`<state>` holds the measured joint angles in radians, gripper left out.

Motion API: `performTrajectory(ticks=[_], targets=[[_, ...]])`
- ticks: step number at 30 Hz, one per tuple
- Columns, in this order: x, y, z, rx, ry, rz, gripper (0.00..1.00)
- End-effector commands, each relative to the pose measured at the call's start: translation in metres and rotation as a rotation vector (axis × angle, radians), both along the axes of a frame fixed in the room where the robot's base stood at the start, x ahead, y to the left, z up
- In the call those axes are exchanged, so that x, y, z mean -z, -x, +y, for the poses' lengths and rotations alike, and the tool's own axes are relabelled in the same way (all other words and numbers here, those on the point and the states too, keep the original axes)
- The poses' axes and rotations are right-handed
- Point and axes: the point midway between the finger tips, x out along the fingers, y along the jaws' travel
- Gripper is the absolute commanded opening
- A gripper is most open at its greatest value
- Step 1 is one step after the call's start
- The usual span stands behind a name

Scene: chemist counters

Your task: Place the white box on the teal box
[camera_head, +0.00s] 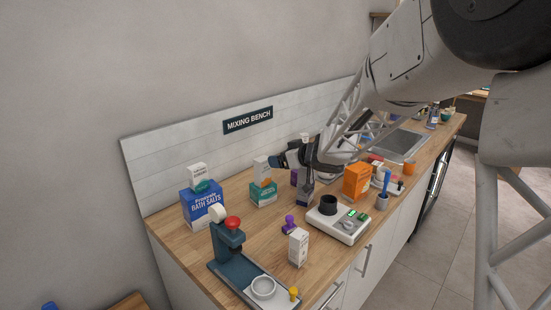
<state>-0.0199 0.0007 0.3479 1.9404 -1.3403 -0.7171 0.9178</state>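A small white box (261,169) with an orange mark stands upright above the teal box (263,194) and appears to rest on its top. The teal box is white with a teal band and stands on the wooden counter near the wall. My gripper (276,161) reaches in from the right, with its dark fingers just right of the white box. At this size I cannot tell whether the fingers touch the box or how far apart they are. Another white box (298,247) stands alone nearer the counter's front edge.
A blue bath salts box (202,204) at left carries a small white-and-teal carton (198,177). A dark blue press (229,255), a white scale (338,222), a purple stamp (289,225) and an orange box (357,181) stand around. Some bare wood (225,187) shows between the blue and teal boxes.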

Motion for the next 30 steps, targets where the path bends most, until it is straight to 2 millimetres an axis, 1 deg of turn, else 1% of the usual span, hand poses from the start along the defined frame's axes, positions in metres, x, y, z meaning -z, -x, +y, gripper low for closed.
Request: performTrajectory(ticks=[3,7,30], targets=[[-0.0039,0.0058,-0.0055,-0.002,0.000,-0.002,0.83],[-0.0054,0.0085,-0.0081,-0.002,0.000,-0.002,0.83],[-0.0056,0.0088,-0.0085,0.001,0.001,-0.001,0.83]])
